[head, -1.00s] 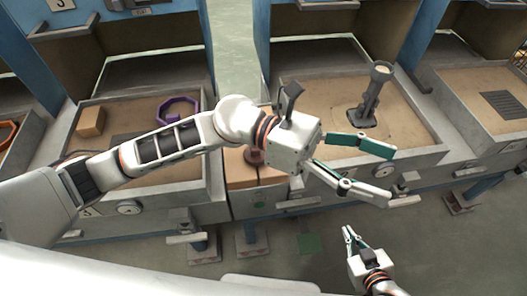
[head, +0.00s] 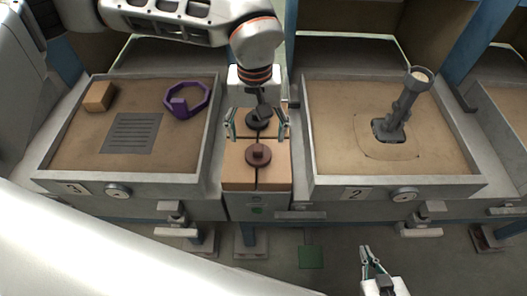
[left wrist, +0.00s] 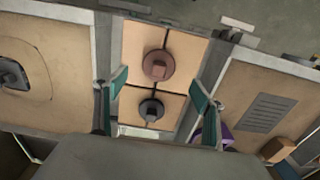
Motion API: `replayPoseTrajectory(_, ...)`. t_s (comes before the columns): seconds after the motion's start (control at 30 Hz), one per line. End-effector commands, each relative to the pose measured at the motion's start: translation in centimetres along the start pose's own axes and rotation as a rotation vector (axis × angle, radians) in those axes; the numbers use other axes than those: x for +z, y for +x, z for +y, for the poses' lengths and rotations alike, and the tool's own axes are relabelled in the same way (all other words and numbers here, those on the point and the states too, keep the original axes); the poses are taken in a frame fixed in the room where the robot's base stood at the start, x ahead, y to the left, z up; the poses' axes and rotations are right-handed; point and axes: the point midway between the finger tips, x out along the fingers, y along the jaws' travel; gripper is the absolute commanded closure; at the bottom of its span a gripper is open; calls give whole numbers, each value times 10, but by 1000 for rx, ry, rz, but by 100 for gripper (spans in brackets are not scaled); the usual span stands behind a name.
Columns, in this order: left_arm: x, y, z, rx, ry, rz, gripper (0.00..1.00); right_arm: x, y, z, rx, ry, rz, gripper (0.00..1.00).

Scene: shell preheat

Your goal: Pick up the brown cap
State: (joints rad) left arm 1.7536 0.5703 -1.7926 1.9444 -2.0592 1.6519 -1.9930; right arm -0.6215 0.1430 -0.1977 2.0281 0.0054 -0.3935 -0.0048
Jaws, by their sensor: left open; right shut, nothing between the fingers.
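The brown cap (head: 258,155) is a round disc with a raised knob. It sits on the front part of the tan block surface (head: 236,178) between the two trays. It also shows in the left wrist view (left wrist: 158,65). A dark grey cap (head: 258,117) of similar shape sits just behind it, and also shows in the left wrist view (left wrist: 151,109). My left gripper (head: 257,132) is open and points down around the dark cap, behind the brown cap; its height above them is hard to tell. My right gripper (head: 370,258) is shut and empty at the lower right, away from the caps.
The right tray (head: 395,182) holds a tall dark post (head: 400,108). Raised tray walls flank the cap surface.

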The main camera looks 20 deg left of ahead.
Motion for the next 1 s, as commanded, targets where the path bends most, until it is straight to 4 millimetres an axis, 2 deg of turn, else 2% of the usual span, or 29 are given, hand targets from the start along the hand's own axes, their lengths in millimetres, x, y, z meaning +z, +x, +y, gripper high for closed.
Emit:
replayPoseTrajectory(0.2,-1,22,-1,-5,2,1,31,5,-1,-3,-4,1,-7,100)
replayPoseTrajectory(0.37,-3,32,0,-3,1,2,31,8,-1,-4,-5,0,-12,100)
replayPoseTrajectory(0.7,-7,76,1,-3,1,0,31,17,2,-3,-1,-5,-24,100)
replayPoseTrajectory(0.93,-7,77,1,-2,1,2,31,10,4,0,4,-6,-12,100)
replayPoseTrajectory(0.97,-7,77,1,-2,1,2,33,10,4,0,4,-6,-11,100)
replayPoseTrajectory(1.0,-7,77,1,-2,1,2,44,10,4,0,4,-6,-11,100)
